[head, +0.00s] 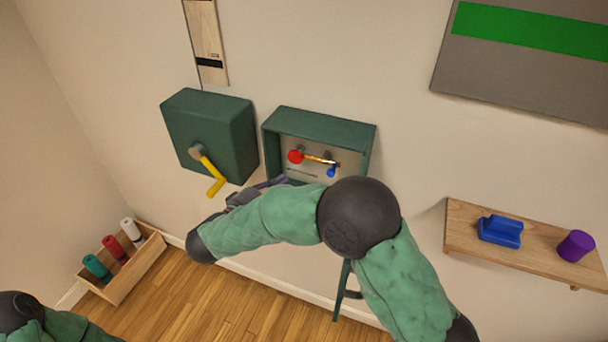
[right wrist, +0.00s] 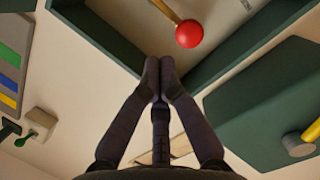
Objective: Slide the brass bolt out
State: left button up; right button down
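The brass bolt (head: 318,159) lies roughly level inside an open-fronted dark green box (head: 318,116) on the wall. A red ball (head: 295,156) is at its left end, and a blue knob (head: 331,172) hangs near its right end. In the right wrist view, the red ball (right wrist: 189,33) and part of the brass bolt (right wrist: 163,9) show beyond the fingertips. My right gripper (right wrist: 160,75) has its fingertips together with nothing between them, near the box's lower rim and apart from the ball. In the head view my right arm partly hides this gripper. My left gripper is out of view.
Left of the open box is a closed green box (head: 207,125) with a yellow crank (head: 212,176). A wooden shelf (head: 520,250) at right holds a blue object (head: 500,231) and a purple cylinder (head: 576,246). A wooden crate (head: 124,282) with rolls stands on the floor.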

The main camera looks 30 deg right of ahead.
aim_at(330, 173)
jog(key=b+x, duration=0.1)
jog(key=x, duration=0.2)
jog(key=s+b+x, duration=0.1)
jog(key=x, duration=0.3)
jog(key=s+d+f+b+x, duration=0.1)
jog(key=b+x, duration=0.1)
jog(key=x, duration=0.1)
jog(key=shift+w+d, duration=0.1)
jog(key=shift+s+d+f+b, duration=0.2)
jog(key=shift+s+d+b, duration=0.1)
jog(key=shift+s+d, duration=0.25)
jog(key=shift+s, duration=0.1)
jog(key=s+d+p, duration=0.2)
jog(key=p, duration=0.1)
jog(key=shift+s+d+r, duration=0.15)
jog(key=shift+s+r, duration=0.05)
jog(key=shift+s, duration=0.15)
jog(key=shift+s+d+f+p, duration=0.2)
jog(key=shift+s+d+p, duration=0.1)
jog(key=shift+s, duration=0.1)
